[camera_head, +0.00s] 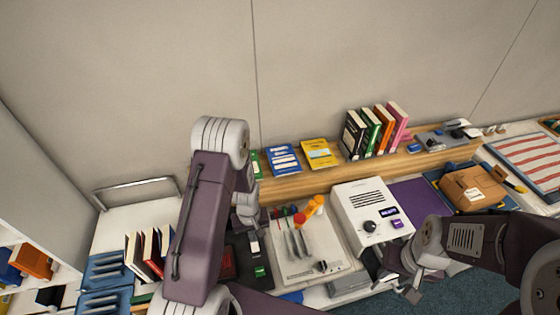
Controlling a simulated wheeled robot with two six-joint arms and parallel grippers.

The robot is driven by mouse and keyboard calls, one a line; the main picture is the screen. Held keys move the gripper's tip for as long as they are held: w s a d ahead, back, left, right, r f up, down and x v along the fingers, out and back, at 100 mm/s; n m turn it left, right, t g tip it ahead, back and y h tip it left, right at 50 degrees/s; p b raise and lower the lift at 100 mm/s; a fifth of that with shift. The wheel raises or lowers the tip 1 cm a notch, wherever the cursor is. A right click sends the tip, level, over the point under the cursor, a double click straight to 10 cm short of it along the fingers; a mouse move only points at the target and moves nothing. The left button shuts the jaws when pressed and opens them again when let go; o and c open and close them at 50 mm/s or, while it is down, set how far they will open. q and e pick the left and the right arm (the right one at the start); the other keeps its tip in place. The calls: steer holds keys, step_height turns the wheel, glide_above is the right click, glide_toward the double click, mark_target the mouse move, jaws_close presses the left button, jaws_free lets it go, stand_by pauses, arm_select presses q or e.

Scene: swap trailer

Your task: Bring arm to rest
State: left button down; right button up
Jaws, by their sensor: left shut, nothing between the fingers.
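My left arm (205,220) rises in front of the counter at left centre and bends over at the top. My left gripper (247,222) hangs behind that arm, mostly hidden by it, shut and empty. My right arm (465,240) comes in from the right.
A white box with a knob (370,215) stands beside a pale tray with tools (310,250). A wooden shelf (290,190) holds books (376,130). A brown bag (470,187) lies at right. Blue racks (103,270) and upright books stand at left. A metal rail (135,188) is behind them.

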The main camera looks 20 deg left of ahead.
arm_select(q)
steer(key=w+d+r+m+t+b, duration=0.1)
steer(key=w+d+r+t+b, duration=0.2)
steer(key=w+r+b, duration=0.3)
steer(key=s+d+r+m+g+b, duration=0.1)
steer(key=s+r+m, duration=0.1)
steer(key=s, duration=0.5)
steer(key=s+d+r+m+b, duration=0.1)
steer(key=s+r+m, duration=0.1)
steer(key=s, duration=0.5)
steer(key=shift+s+m+g, duration=0.2)
steer(key=shift+m+g, duration=0.2)
steer(key=shift+m, duration=0.2)
steer(key=shift+s, duration=0.1)
